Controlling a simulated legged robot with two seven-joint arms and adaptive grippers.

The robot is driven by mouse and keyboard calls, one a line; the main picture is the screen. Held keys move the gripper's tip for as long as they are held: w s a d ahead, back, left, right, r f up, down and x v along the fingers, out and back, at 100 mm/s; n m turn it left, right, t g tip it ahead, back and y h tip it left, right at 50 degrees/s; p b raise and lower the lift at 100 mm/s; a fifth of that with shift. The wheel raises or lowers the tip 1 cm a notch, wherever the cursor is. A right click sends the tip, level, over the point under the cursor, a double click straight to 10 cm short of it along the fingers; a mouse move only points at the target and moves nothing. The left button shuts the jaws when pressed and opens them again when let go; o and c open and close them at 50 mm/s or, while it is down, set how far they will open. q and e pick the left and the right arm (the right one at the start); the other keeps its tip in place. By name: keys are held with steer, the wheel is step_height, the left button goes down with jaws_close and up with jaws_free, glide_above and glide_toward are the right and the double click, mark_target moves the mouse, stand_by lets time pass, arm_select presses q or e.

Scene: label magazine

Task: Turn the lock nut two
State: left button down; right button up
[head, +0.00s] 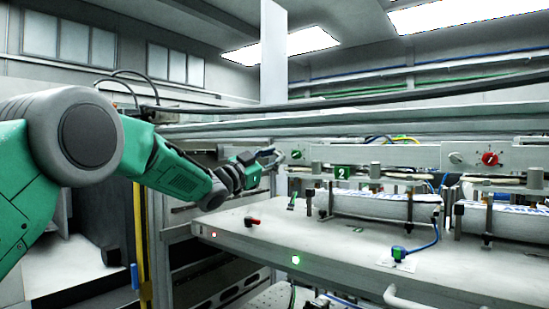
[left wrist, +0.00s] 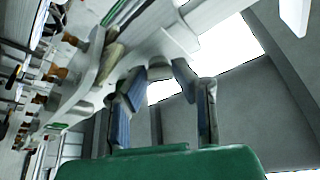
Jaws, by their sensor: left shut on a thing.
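My left gripper (head: 273,155) reaches in from the left to the left end of a pale rail (head: 325,155) above the bench. In the left wrist view, its two fingers (left wrist: 162,75) close around a pale grey part (left wrist: 165,45). I cannot tell from its shape whether this is lock nut two, as the fingers hide much of it. A green plate marked 2 (head: 342,172) stands to the right of the gripper, below the rail. My right gripper is not in view.
A red knob (head: 490,158) sits on the rail at right. The bench front is mostly clear.

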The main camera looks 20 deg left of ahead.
arm_select(q)
steer(key=shift+f, duration=0.5)
steer(key=c, duration=1.3)
jaws_free()
steer(key=shift+w+r, duration=0.1)
steer(key=shift+w, duration=0.05)
steer(key=shift+a+r, duration=0.1)
steer(key=v, duration=1.2)
